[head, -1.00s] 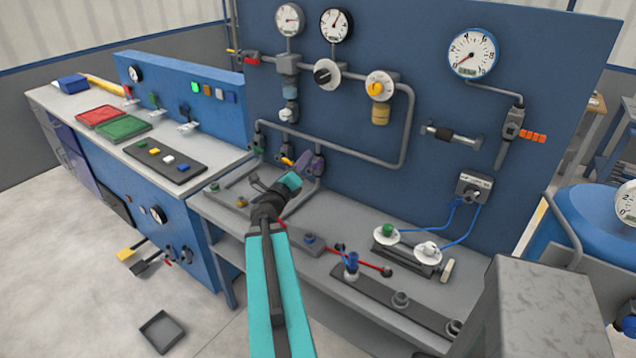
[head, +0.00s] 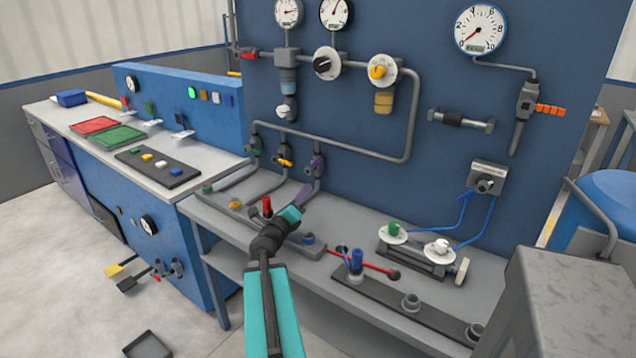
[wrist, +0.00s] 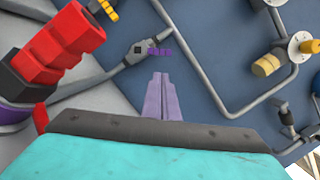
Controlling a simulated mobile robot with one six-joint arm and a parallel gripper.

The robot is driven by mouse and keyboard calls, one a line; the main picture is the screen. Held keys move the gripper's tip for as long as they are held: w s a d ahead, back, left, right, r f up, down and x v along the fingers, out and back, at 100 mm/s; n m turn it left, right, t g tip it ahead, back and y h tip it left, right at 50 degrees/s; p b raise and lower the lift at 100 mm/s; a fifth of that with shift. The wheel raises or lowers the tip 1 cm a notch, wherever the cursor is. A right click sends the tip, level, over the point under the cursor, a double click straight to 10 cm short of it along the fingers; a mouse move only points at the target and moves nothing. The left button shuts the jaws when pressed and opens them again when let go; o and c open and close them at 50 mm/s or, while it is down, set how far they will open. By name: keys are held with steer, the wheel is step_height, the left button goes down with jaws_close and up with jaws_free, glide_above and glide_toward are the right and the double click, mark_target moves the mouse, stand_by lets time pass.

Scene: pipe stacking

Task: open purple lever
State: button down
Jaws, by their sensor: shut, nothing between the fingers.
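The purple lever (head: 318,162) sits on the rightmost of three small valves low on the blue panel. In the wrist view the purple lever (wrist: 160,51) lies across its grey valve, just beyond my fingertips. My gripper (head: 311,190) is below and in front of that valve in the head view, its slim purple-grey fingers pointing up at it. In the wrist view my gripper (wrist: 161,78) is shut and empty, and a gap shows between its tips and the lever. My arm hides part of the bench.
A yellow lever (head: 285,161) and a green lever (head: 255,150) sit left of the purple one. A red-topped fitting (head: 267,206) stands close left of my gripper, large in the wrist view (wrist: 62,45). Grey pipes run along the bench and panel.

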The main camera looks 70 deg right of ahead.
mark_target(314, 166)
steer(key=shift+d, duration=0.1)
stand_by(0.4)
steer(key=d+r+p, duration=0.1)
steer(key=d, duration=0.8)
steer(key=shift+s+d+r+p, duration=0.3)
steer(key=shift+s+p, duration=0.05)
steer(key=shift+w+a+r+p, duration=0.1)
steer(key=shift+w+p, duration=0.15)
steer(key=shift+p, duration=0.05)
stand_by(0.4)
